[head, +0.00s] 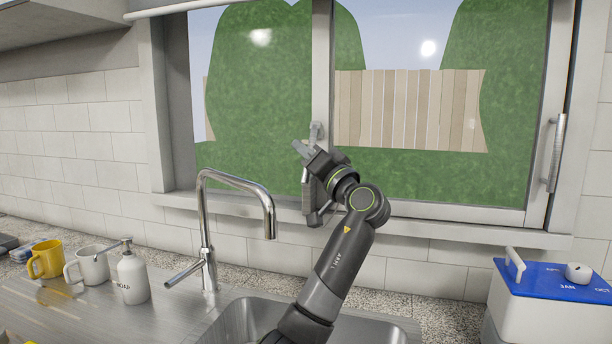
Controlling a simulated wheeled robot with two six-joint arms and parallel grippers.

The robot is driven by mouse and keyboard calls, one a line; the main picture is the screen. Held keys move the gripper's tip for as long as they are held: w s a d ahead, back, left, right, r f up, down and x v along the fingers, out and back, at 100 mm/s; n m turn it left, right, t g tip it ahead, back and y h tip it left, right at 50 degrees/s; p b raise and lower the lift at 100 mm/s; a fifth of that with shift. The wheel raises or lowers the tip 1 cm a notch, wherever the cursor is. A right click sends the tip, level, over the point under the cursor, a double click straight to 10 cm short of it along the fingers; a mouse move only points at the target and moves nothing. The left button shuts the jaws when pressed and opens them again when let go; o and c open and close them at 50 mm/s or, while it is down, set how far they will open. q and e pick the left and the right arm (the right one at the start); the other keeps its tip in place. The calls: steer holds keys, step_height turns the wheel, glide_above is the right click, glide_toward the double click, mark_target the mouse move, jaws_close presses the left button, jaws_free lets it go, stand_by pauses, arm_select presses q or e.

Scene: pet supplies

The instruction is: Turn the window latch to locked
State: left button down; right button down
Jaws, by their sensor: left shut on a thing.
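The window latch (316,131) is a small grey metal piece on the middle upright of the sliding window (322,60). Its upper part shows just above my left gripper, and the rest is hidden behind the gripper and wrist. My left gripper (303,148) is at the latch, shut on it, with the arm reaching up over the sink. How far the latch is turned cannot be told. My right gripper is not in view.
A tall curved faucet (240,183) stands left of my arm, above the sink (250,322). A soap bottle (132,277), white mug (93,266) and yellow mug (47,260) stand at left. A blue-lidded box (545,290) is at right. A vertical handle (557,150) is on the window's right edge.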

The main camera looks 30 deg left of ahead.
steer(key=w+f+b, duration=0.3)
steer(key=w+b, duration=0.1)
steer(key=b, duration=0.1)
arm_select(q)
steer(key=n+g+y+b, duration=0.1)
steer(key=n, duration=0.1)
steer(key=w+n+g+y, duration=0.1)
steer(key=n, duration=0.1)
steer(key=w+f+n+g+y+b, duration=0.1)
steer(key=n, duration=0.2)
steer(key=shift+w+a+g+b, duration=0.15)
steer(key=shift+a+g+b, duration=0.15)
steer(key=shift+a+g, duration=0.1)
steer(key=shift+w+n+g+y+b, duration=0.25)
steer(key=shift+n+g+y+b, duration=0.3)
steer(key=shift+n+g, duration=0.35)
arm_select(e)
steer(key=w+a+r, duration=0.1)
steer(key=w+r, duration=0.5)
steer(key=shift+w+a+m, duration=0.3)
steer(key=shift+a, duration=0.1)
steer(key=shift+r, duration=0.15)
arm_select(q)
steer(key=c, duration=1.4)
jaws_free()
steer(key=shift+a, duration=0.2)
steer(key=shift+d, duration=0.1)
